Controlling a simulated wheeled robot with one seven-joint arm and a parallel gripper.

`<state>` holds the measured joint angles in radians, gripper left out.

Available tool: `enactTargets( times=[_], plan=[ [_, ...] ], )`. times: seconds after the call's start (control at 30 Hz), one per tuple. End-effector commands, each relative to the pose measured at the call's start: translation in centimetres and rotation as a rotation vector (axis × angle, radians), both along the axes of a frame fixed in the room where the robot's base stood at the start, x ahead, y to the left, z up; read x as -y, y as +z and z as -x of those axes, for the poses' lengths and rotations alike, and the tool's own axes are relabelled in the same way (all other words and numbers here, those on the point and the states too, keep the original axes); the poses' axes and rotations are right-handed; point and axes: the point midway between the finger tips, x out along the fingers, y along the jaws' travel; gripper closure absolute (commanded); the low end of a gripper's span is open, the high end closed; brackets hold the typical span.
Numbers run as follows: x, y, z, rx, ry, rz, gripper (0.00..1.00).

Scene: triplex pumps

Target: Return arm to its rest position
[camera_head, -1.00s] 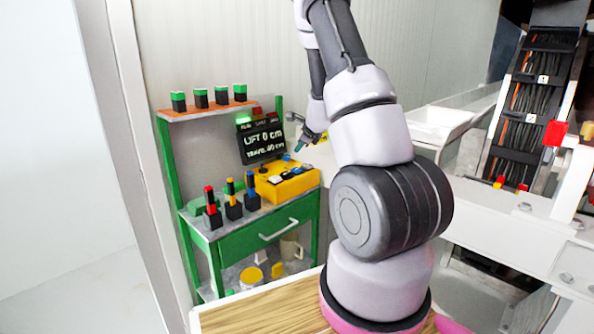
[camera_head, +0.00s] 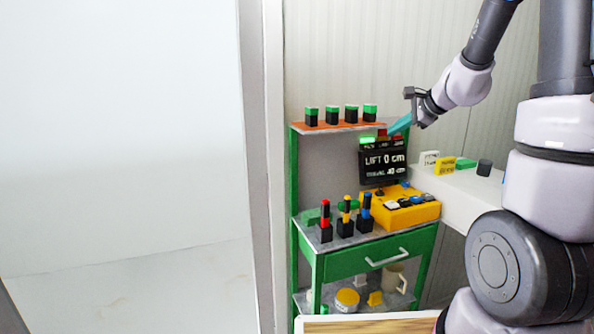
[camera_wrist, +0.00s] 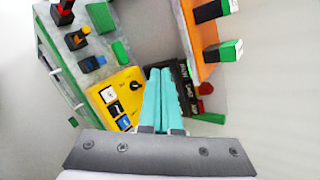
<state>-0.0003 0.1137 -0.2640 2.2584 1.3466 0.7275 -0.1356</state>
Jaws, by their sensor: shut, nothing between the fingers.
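My gripper (camera_head: 404,122) is in the upper right of the head view, in front of the wall and beside the top of the green workstation. Its teal fingers are together and hold nothing. In the wrist view the fingers (camera_wrist: 163,98) point toward the yellow control box (camera_wrist: 118,95) and the dark display, apart from both as far as I can tell. In the head view the display (camera_head: 383,163) reads "LIFT 0 cm", and the yellow box (camera_head: 405,212) with several buttons sits below it. My arm rises from the lower right and bends over toward the workstation.
The green workstation (camera_head: 345,262) has an orange top shelf (camera_head: 345,127) with several green-capped blocks. Red, yellow and blue-topped tools (camera_head: 346,217) stand on its middle shelf. A white ledge (camera_head: 460,192) with small items lies to the right. A white doorpost (camera_head: 262,170) borders clear floor at left.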

Motion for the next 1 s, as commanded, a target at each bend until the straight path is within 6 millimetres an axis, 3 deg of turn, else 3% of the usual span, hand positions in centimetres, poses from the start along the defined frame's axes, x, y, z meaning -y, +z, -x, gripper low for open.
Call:
enactTargets(
  times=[0.03, 0.2, 0.37, 0.53, 0.73, 1.0],
  plan=[
    [-1.6, 2.3, 2.0, 0.034, 0.083, 0.038, 1.00],
    [-5.3, 6.7, 9.5, 0.109, 0.357, 0.226, 1.00],
    [-6.8, 8.8, 16.8, 0.167, 0.574, 0.460, 1.00],
    [-6.2, 9.4, 23.3, 0.204, 0.733, 0.738, 1.00],
    [-4.6, 9.5, 27.1, 0.210, 0.811, 0.964, 1.00],
    [-4.1, 9.5, 27.9, 0.205, 0.826, 1.017, 1.00]
  ],
)
